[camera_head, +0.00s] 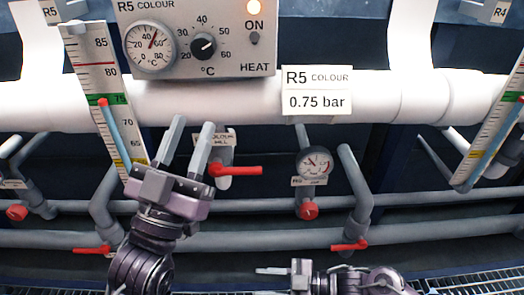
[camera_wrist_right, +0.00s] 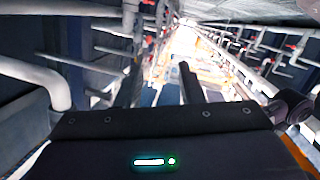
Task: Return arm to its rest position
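My left gripper (camera_head: 189,146) is raised in the left half of the head view, fingers pointing up. Its two fingers are apart and I see nothing between them. It appears just left of the red-handled valve (camera_head: 235,170) labelled as a colour fill; whether it touches anything there I cannot tell. My right gripper (camera_head: 272,270) lies low at the bottom of the head view, pointing left. In the right wrist view its two fingers (camera_wrist_right: 160,85) stand well apart with nothing between them.
A control box (camera_head: 197,40) with a temperature dial, knob and lit lamp sits above a thick white pipe (camera_head: 400,97). A pressure gauge (camera_head: 315,163) hangs below a 0.75 bar label (camera_head: 317,92). A level scale (camera_head: 103,95) stands left. Pipes run behind both arms.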

